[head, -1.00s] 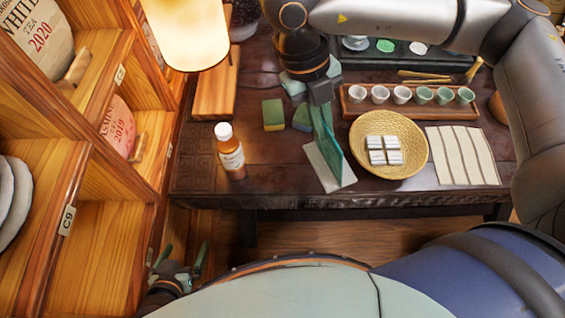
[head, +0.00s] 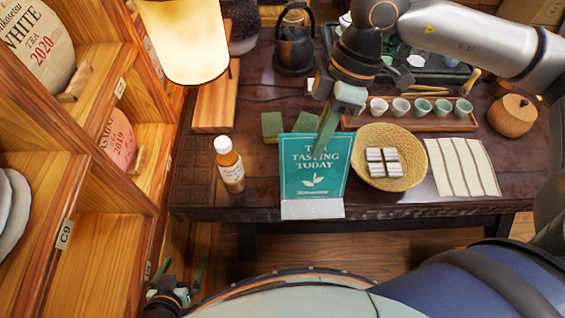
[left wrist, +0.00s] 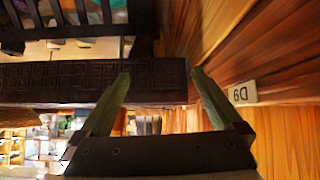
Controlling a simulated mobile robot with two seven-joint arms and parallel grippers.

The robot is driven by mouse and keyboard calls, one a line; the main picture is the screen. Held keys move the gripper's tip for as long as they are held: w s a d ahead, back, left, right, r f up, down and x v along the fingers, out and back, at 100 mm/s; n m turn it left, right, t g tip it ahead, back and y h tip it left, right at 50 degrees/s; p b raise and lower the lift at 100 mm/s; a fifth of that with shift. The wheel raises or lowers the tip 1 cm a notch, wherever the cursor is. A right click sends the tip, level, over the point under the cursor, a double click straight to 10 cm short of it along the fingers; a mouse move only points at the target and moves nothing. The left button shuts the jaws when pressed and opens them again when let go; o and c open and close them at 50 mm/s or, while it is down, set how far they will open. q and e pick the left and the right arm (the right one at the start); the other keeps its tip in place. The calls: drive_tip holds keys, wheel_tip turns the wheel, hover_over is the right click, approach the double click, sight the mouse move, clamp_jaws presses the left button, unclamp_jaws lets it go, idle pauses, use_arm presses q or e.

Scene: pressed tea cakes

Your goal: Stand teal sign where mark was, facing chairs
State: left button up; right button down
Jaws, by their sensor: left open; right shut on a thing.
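The teal sign (head: 314,178) is upright near the table's front edge in the head view. Its printed face, reading "Tasting Today" with a leaf, is turned towards me, and its pale foot (head: 312,209) is at the bottom. My right gripper (head: 323,142) is shut on the sign's upper part from above. I cannot tell whether the foot touches the table. My left gripper (head: 186,282) is low beside the shelf, open and empty; its two green fingers also show in the left wrist view (left wrist: 158,85). No chair is clearly visible.
On the dark table (head: 400,205), a woven basket (head: 365,176) with white packets stands close right of the sign. A capped bottle (head: 229,165) is to its left, green blocks (head: 271,126) behind. A cup tray (head: 425,123) and slatted mat (head: 462,167) lie further right. The shelf (head: 110,215) borders the left.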

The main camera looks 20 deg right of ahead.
drive_tip(key=w+a+f+b, duration=0.2)
drive_tip(key=w+f+b, duration=0.6)
drive_tip(key=w+f, duration=0.5)
drive_tip(key=shift+w, duration=0.25)
drive_tip(key=c, duration=1)
unclamp_jaws()
drive_tip(key=shift+d, duration=0.1)
